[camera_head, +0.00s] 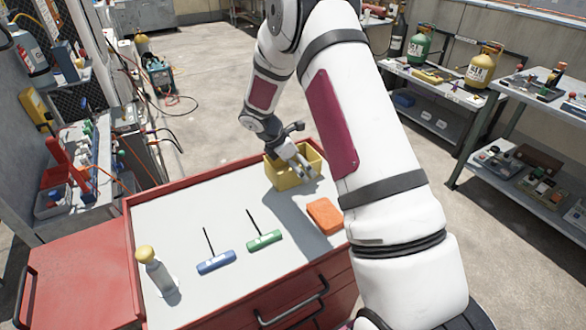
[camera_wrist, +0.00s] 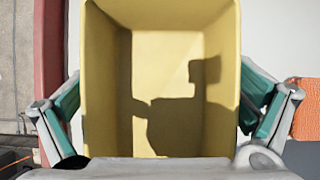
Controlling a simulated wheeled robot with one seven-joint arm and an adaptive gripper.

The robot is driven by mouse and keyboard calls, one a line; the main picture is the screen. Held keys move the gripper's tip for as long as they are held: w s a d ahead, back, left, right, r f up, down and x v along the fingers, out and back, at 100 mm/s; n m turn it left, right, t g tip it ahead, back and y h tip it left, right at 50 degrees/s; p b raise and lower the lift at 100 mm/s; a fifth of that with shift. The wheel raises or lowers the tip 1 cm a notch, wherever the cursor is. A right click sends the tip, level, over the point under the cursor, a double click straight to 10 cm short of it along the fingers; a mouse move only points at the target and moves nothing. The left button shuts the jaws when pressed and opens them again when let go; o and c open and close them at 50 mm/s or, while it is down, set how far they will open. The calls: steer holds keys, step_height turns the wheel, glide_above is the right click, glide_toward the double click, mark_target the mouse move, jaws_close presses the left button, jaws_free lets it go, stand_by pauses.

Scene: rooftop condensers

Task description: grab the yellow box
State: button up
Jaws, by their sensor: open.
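The yellow box (camera_head: 283,178) is an open-topped bin standing at the back of the white top of a red tool cabinet, in the head view. In the wrist view the yellow box (camera_wrist: 180,80) fills the middle, and I look down into it; it looks empty apart from shadow. My gripper (camera_head: 304,172) is at the box, pointing down. In the wrist view my gripper (camera_wrist: 160,115) is open, with one finger on the left of the box and one on the right. I cannot tell whether the fingers touch its walls.
An orange block (camera_head: 325,215) lies close in front of the box, to its right. A green-handled tool (camera_head: 264,240), a blue-handled tool (camera_head: 216,262) and a yellow-capped bottle (camera_head: 156,270) are on the cabinet top (camera_head: 175,215). The top's left rear area is clear.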

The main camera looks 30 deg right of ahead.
steer(key=shift+f, duration=0.2)
stand_by(0.3)
steer(key=c, duration=1)
steer(key=shift+s, duration=0.1)
